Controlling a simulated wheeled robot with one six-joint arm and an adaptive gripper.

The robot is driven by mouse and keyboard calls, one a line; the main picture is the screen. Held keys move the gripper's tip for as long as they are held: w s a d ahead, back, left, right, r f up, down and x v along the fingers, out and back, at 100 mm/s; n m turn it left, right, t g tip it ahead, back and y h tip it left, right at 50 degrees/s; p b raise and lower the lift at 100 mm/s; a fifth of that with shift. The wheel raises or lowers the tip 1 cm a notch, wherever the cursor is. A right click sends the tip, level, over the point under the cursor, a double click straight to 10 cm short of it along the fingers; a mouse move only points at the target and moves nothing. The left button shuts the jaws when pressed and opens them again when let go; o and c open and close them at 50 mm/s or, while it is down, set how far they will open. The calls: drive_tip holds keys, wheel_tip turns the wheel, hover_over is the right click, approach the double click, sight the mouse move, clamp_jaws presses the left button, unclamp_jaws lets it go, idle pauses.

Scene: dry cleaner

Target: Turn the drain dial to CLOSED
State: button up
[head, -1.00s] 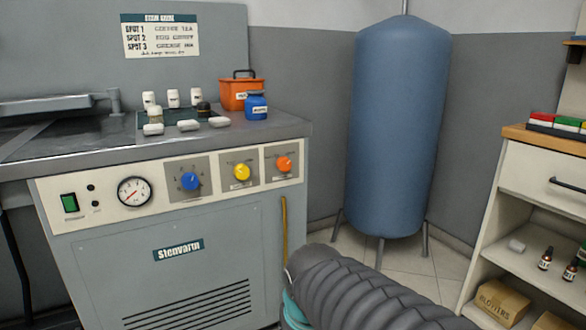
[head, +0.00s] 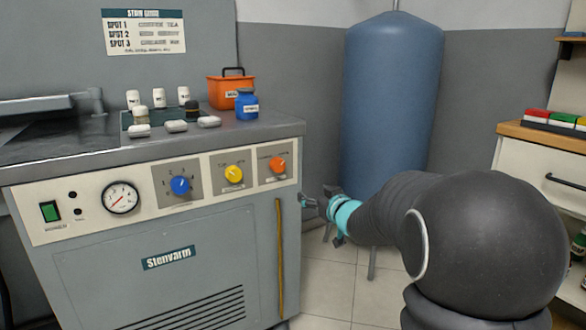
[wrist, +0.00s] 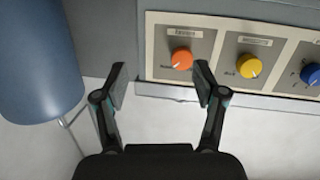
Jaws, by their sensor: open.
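The machine's cream control panel (head: 100,212) carries three dials in a row: a blue dial (head: 180,186), a yellow dial (head: 234,174) and an orange dial (head: 277,165) at the right end. Their small labels are too blurred to read, so I cannot tell which is the drain dial. The wrist view shows the orange dial (wrist: 181,59), yellow dial (wrist: 249,66) and part of the blue dial (wrist: 312,74). My gripper (head: 317,199) is open and empty, just right of the machine's corner, below the orange dial's level. In the wrist view my gripper (wrist: 160,82) has its fingers apart, touching no dial.
A blue tank (head: 388,110) stands in the corner behind my arm. A yellow stick (head: 280,255) hangs on the machine's front. Bottles and an orange box (head: 226,92) stand on its top. A shelf unit (head: 530,165) is at the right. Floor between is clear.

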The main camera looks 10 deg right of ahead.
sight(280, 167)
wheel_tip(280, 167, up, 4)
drive_tip(key=a+f+t+y, duration=0.1)
drive_tip(key=a+y, duration=0.2)
drive_tip(key=shift+n, duration=0.3)
drive_tip(key=x, duration=1.3)
drive_tip(key=shift+w+d+r+p, duration=0.1)
drive_tip(key=shift+d+p, duration=0.05)
drive_tip(key=shift+p, duration=0.2)
